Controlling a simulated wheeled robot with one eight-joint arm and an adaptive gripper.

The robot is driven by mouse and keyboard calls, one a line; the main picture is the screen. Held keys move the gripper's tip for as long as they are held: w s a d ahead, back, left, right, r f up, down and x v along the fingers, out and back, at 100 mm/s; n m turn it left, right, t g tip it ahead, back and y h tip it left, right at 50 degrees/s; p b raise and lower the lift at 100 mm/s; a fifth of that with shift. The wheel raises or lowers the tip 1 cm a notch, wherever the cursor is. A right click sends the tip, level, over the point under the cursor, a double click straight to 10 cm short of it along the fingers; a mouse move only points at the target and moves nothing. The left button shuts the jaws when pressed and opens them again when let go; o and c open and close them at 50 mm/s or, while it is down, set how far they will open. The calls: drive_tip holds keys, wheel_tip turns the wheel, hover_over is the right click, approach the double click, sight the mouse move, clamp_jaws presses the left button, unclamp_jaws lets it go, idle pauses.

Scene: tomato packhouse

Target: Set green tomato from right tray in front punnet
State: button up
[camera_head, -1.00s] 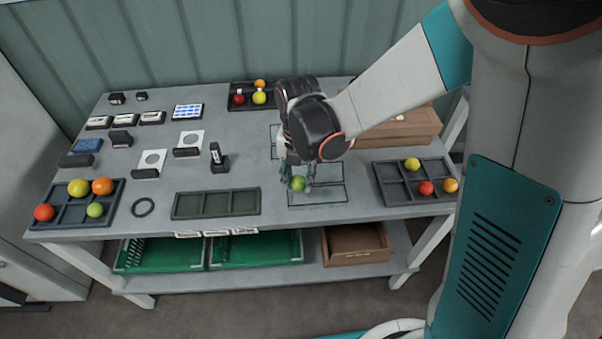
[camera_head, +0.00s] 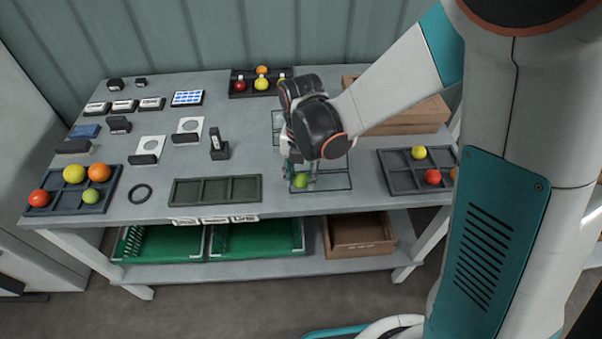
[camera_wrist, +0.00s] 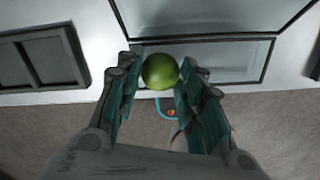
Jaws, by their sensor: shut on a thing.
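A green tomato (camera_head: 300,180) is between the fingers of my gripper (camera_head: 301,177), which is shut on it. In the wrist view, the green tomato (camera_wrist: 160,71) sits between the two fingertips of my gripper (camera_wrist: 160,75). It is over the front punnet (camera_head: 335,180), a clear shallow tray with a dark rim, also visible in the wrist view (camera_wrist: 225,62). I cannot tell whether the tomato touches the punnet's floor. The right tray (camera_head: 400,179) is dark and divided, with a yellow, a red and a partly hidden orange tomato.
Another clear punnet (camera_head: 277,122) lies behind, partly hidden by my arm. An empty dark divided tray (camera_head: 215,191) is left of the front punnet. The left tray (camera_head: 68,205) holds several tomatoes.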

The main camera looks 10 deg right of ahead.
idle(0.4)
drive_tip(key=o, duration=0.8)
drive_tip(key=c, duration=0.3)
drive_tip(key=shift+r+p, duration=2.05)
drive_tip(key=shift+r, duration=0.95)
